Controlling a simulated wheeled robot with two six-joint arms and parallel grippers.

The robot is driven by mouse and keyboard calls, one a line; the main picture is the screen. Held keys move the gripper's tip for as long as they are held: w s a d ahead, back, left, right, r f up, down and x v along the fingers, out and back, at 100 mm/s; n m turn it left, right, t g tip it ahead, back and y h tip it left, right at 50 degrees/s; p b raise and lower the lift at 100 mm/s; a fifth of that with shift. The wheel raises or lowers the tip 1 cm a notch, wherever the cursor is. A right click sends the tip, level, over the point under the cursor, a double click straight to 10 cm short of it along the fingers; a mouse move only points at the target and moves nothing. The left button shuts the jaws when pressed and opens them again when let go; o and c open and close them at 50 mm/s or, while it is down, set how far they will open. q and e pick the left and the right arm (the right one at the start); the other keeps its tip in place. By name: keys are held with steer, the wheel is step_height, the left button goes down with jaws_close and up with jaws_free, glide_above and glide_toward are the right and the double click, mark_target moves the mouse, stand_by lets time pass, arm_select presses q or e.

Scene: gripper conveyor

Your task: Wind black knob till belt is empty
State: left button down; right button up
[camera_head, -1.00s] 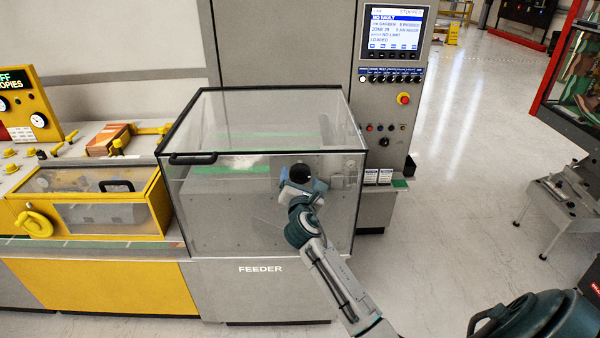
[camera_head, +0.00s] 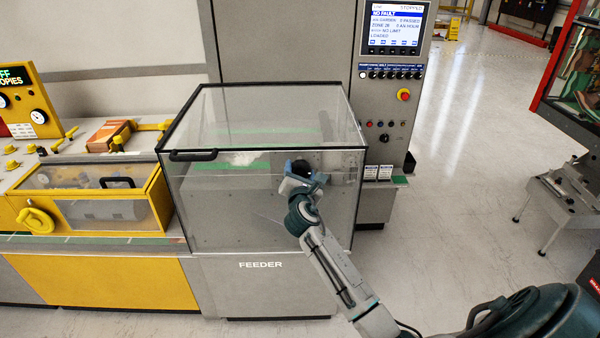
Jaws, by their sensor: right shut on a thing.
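The black knob (camera_head: 300,168) is on the front right of the feeder (camera_head: 222,262), a clear-covered box on a grey base. My right gripper (camera_head: 300,175) is at the knob and shut on it; the fingers hide part of it. Inside the cover, the green belt (camera_head: 232,167) shows through the clear panels. A pale, whitish item (camera_head: 243,158) shows on or by the belt, too blurred to name. My left gripper is not in view.
A control panel with a lit screen (camera_head: 393,28) reading STOPPED stands behind, right of the feeder. A yellow machine (camera_head: 105,272) adjoins on the left. A grey stand (camera_head: 563,205) is at right. The floor between is clear.

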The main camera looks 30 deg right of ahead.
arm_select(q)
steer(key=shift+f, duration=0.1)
arm_select(e)
steer(key=shift+f, duration=0.1)
